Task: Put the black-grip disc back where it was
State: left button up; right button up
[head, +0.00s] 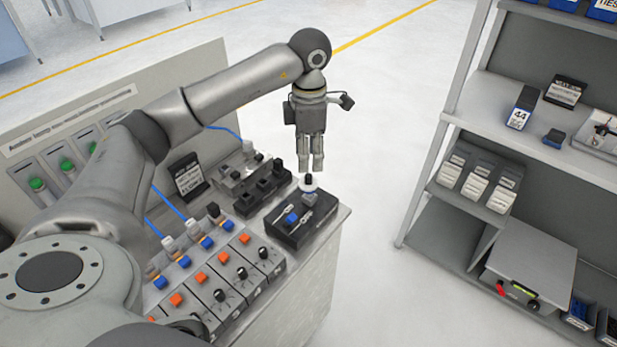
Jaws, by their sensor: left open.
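A blue-topped piece (291,219) sits on the same block, left of the disc. My right gripper is out of view.
A row of panels with orange and black knobs (223,258) runs along the bench front. Dark blocks with knobs (262,190) stand left of the disc. A grey shelf unit (540,140) with boxes stands at right. Open floor (390,140) lies between.

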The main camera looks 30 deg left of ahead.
aim_at(308, 176)
pick_arm(q)
jog(key=shift+a+f, duration=0.1)
jog(key=shift+f, duration=0.65)
jog(key=f, duration=0.1)
jog(key=f+p, duration=0.2)
jog(key=f, duration=0.1)
jog(key=shift+w+a+f, duration=0.1)
jog(key=shift+w+a, duration=0.1)
jog(key=shift+w, duration=0.1)
jog(key=shift+f+p, duration=0.3)
jog(key=shift+f, duration=0.25)
jog(key=c, duration=0.9)
grip_shut()
